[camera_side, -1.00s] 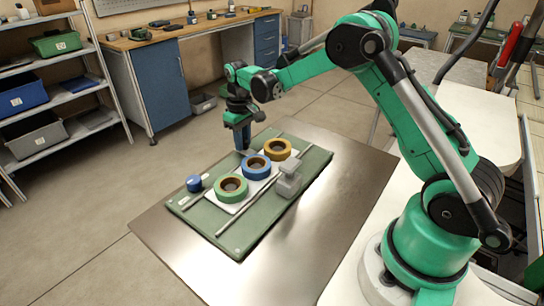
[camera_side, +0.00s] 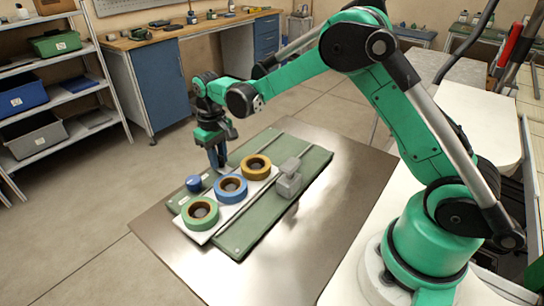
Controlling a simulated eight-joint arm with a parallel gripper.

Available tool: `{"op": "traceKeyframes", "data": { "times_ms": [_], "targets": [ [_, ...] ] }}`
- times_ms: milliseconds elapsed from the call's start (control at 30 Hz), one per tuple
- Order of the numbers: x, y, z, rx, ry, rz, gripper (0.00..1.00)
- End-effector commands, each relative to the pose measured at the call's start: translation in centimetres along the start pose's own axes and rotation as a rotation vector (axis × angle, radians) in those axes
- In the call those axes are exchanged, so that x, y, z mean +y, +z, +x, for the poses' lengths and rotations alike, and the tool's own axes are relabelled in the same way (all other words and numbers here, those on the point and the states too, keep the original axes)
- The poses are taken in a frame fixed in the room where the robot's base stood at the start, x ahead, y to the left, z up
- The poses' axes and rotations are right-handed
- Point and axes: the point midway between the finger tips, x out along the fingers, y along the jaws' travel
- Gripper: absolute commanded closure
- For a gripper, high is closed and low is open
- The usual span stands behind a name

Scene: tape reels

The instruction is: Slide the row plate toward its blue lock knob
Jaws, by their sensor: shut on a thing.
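The row plate (camera_side: 197,237) is a pale slab on the green base board. It carries a green reel (camera_side: 201,213), a blue reel (camera_side: 230,188) and a yellow reel (camera_side: 256,167) in a line. Its near-left end sticks out past the board's edge. The blue lock knob (camera_side: 193,183) stands at the board's left side, close beside the plate's long edge. My gripper (camera_side: 219,166) points down at the plate's far long edge, between the knob and the yellow reel. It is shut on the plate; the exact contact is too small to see.
The green base board (camera_side: 303,165) lies on a metal table (camera_side: 320,225). A grey block (camera_side: 289,182) stands on the board right of the reels. The tabletop around the board is clear. Shelves (camera_side: 55,100) and a workbench (camera_side: 160,85) stand farther back.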

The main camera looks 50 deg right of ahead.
Motion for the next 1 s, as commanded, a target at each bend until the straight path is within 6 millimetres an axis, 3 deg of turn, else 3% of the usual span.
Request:
{"op": "traceKeyframes", "data": {
  "times_ms": [200,233,333,667,1000],
  "targets": [
    [-0.7,0.0,0.0,0.001,-0.015,-0.008,1.00],
    [-0.7,0.0,0.0,0.001,-0.015,-0.009,0.76],
    [-0.7,0.0,0.0,0.001,-0.014,-0.009,0.48],
    [-0.4,0.0,-0.2,0.000,-0.010,-0.006,0.47],
    [-0.5,0.0,-4.8,0.000,-0.011,-0.007,0.47]
  ]
}}
